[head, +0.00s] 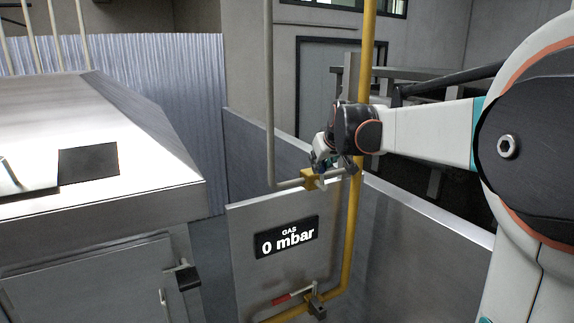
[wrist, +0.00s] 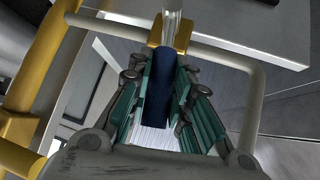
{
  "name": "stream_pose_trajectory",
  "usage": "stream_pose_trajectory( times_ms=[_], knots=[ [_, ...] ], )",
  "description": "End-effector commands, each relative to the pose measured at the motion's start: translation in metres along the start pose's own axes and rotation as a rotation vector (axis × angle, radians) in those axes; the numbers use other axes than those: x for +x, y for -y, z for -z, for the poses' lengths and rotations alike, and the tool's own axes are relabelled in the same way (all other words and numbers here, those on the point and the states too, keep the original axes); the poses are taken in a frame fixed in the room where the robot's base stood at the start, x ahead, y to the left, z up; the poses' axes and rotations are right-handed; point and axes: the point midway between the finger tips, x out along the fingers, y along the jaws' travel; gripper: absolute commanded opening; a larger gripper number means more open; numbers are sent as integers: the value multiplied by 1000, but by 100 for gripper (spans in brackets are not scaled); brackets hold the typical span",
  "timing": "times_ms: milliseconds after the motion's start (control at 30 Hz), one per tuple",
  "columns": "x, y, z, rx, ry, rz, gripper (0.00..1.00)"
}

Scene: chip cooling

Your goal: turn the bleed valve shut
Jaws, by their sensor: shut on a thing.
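The bleed valve has a small yellow body (head: 310,181) on a thin grey pipe above the gas display; the body also shows at the top of the wrist view (wrist: 181,34). Its lever has a dark blue sleeve (wrist: 157,90) and a bare metal neck (wrist: 173,18). In the wrist view the lever looks crosswise to the thin pipe. My gripper (head: 327,163) is at the valve. Its green-padded fingers are shut on the blue sleeve, one on each side. In the head view the gripper hides much of the lever.
The gas display (head: 287,238) reads 0 mbar on a grey panel. Below it is a valve with a red handle (head: 284,298). A thick yellow pipe (head: 352,222) runs upright close to my gripper. A large metal cabinet (head: 100,215) stands at left.

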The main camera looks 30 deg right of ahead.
Motion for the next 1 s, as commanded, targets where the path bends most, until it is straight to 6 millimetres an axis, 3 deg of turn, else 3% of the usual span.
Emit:
stream_pose_trajectory(
  times_ms=[300,867,900,967,1000],
  knots=[
    [3,-11,-1,88,27,86,0],
    [3,-12,-2,105,35,105,0],
    [3,-12,-2,105,35,105,28],
    [3,-12,-2,105,35,105,40],
    [3,-12,-1,105,34,105,40]
  ],
)
